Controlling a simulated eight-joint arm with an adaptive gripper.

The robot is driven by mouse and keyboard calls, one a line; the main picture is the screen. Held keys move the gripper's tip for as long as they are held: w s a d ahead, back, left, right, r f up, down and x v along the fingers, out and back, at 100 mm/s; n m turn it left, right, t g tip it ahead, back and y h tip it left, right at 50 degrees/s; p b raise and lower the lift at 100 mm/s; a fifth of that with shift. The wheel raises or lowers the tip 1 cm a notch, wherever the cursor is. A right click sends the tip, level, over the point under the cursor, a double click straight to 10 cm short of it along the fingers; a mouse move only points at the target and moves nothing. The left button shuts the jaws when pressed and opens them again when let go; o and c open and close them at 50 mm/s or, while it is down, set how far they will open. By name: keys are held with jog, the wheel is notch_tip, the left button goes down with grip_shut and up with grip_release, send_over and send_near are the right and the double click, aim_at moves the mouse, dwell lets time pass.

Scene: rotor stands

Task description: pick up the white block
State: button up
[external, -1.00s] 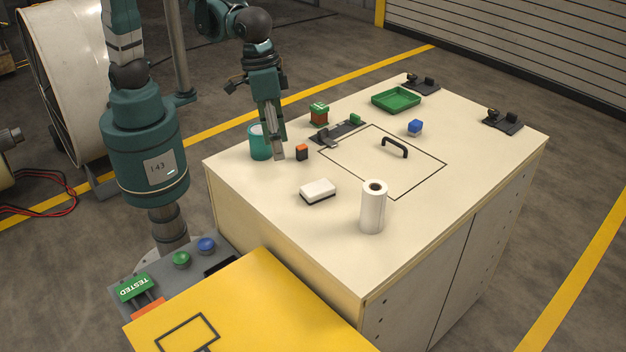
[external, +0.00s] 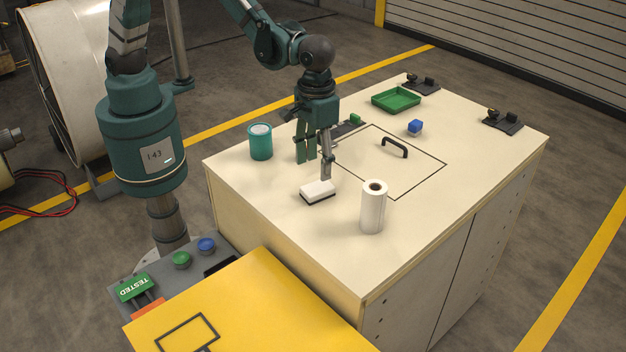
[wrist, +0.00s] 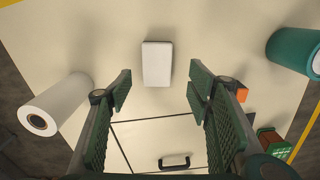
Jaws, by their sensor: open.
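The white block (external: 318,191) has a dark underside and lies flat on the cream bench top. In the wrist view the white block (wrist: 157,64) lies beyond the fingertips, centred between them with its long side pointing away. My gripper (external: 315,170) is above the bench, just behind the block in the external view. In the wrist view my gripper (wrist: 160,85) has its two green padded fingers wide apart with nothing between them.
A white paper roll (external: 373,207) stands right of the block. A teal can (external: 260,142) stands to the left. A black handle (external: 394,148), a blue block (external: 415,128) and a green tray (external: 396,99) are farther back.

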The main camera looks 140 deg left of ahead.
aim_at(317, 186)
jog(key=shift+f, duration=0.15)
jog(key=shift+f, duration=1.15)
jog(key=shift+w+f, duration=0.2)
jog(key=shift+f, duration=0.55)
jog(key=shift+w+f, duration=0.15)
jog(key=shift+f, duration=1.7)
jog(key=shift+c, duration=0.7)
jog(key=c, duration=0.9)
